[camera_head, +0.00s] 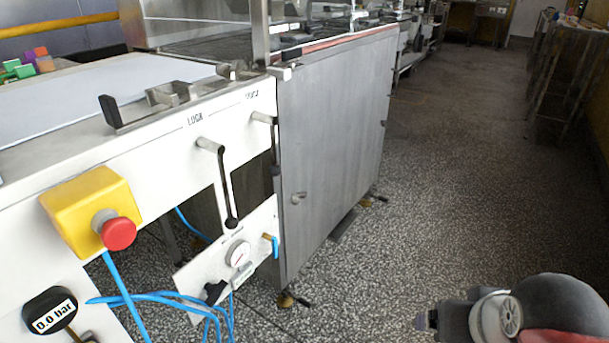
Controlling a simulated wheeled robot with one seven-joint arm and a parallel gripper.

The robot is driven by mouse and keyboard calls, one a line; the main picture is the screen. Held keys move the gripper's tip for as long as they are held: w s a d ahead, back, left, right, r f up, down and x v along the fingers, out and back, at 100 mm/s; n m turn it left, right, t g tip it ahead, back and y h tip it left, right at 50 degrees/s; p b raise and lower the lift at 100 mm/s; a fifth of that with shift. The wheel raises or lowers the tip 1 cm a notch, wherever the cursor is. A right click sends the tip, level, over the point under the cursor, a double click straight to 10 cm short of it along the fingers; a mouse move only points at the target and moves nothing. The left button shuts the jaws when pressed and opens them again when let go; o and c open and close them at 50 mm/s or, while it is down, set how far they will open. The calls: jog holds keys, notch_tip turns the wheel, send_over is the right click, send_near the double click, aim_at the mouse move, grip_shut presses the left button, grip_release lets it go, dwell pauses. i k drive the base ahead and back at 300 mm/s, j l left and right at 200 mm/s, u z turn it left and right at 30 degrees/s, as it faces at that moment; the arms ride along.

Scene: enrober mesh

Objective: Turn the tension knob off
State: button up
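No control in view carries a label that I can clearly read as tension. Two black-handled levers hang from the white machine panel. The nearer lever (226,185) has its handle pointing down, below a label that looks like "LOCK". The farther lever (275,145) also hangs down at the panel's corner, and its label is too small to read. A small black knob (215,292) sits on the lower plate beside a round gauge (238,254). Part of my arm shows at the lower right, away from the panel. My gripper is not in view.
A yellow box with a red button (119,234) juts from the panel at the left. A "0.0 bar" display (50,311) is below it. Blue hoses (165,297) hang in front. A grey cabinet (335,150) stands beyond the panel. The speckled floor to the right is clear.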

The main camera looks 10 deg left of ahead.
aim_at(214, 291)
jog(key=u, duration=1.45)
